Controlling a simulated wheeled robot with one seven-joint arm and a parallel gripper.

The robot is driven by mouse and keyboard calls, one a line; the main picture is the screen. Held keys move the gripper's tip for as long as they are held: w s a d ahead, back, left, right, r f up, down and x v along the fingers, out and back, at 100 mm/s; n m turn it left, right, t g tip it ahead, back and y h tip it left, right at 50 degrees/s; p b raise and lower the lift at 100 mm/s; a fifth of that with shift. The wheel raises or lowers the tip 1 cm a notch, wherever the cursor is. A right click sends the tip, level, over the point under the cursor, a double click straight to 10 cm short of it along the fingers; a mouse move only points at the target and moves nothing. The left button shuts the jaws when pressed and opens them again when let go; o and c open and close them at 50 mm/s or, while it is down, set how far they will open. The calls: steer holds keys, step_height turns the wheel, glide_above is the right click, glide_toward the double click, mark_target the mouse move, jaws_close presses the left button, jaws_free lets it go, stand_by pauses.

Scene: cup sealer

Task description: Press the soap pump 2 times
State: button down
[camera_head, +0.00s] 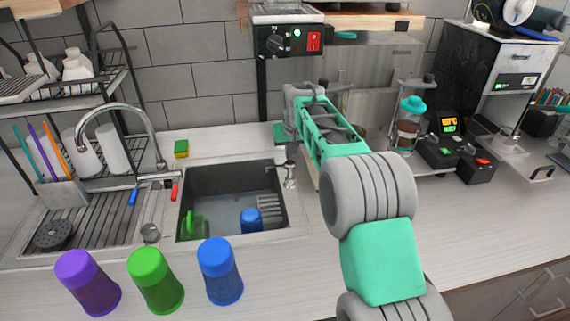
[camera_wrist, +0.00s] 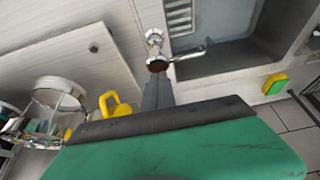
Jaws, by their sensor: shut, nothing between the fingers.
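The soap pump (camera_head: 289,172) is a small silver dispenser standing at the right rim of the sink. In the wrist view the pump (camera_wrist: 155,42) shows at top middle, with its thin spout pointing right and a dark round end nearest my fingers. My gripper (camera_wrist: 157,82) is shut and empty, its narrow dark fingertips right by that dark end. I cannot tell whether they touch. In the head view my arm reaches to just behind and above the pump, and the fingertips are hard to make out.
The sink (camera_head: 231,205) holds a blue cup (camera_head: 251,220) and a green item. The faucet (camera_head: 150,135) arches at left. A sponge (camera_head: 181,148) lies behind the sink. Purple (camera_head: 88,281), green (camera_head: 155,279) and blue (camera_head: 219,270) cups stand in front.

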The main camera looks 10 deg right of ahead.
mark_target(290, 163)
steer(key=shift+f, duration=0.1)
steer(key=shift+f+b, duration=1.15)
steer(key=shift+f, duration=0.65)
steer(key=shift+s, duration=0.1)
steer(key=shift+r, duration=0.1)
steer(key=shift+r+p, duration=1.15)
steer(key=shift+r, duration=0.45)
